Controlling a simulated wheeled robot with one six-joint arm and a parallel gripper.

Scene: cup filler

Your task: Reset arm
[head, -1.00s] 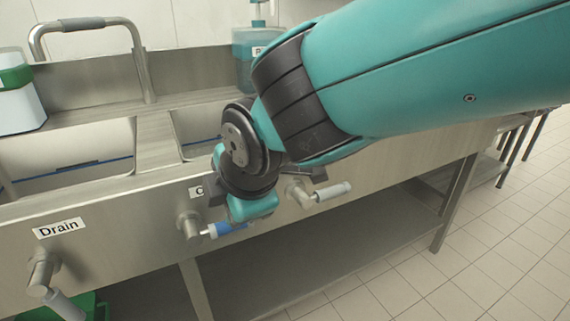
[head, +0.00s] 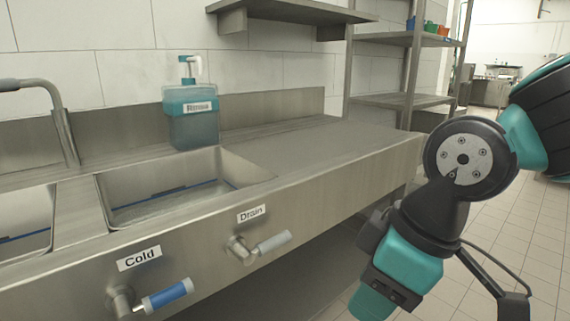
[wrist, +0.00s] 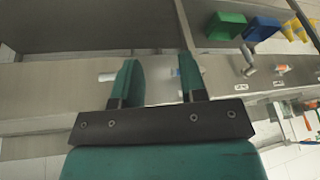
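My arm hangs at the right of the head view, clear of the sink front, with its black and teal wrist (head: 415,255) pointing down; the fingertips are not clear there. In the wrist view my gripper (wrist: 157,65) has its two teal fingers apart with a gap between them. The Cold valve's blue handle (head: 168,295) and the Drain valve's grey handle (head: 272,242) are on the sink front in the head view, apart from my arm.
A steel sink counter (head: 330,140) runs along the wall with a teal soap bottle (head: 192,118) on it. A shelf rack (head: 400,100) stands behind. Tiled floor (head: 510,240) is open at the right. Green (wrist: 226,25) and blue (wrist: 262,28) containers show in the wrist view.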

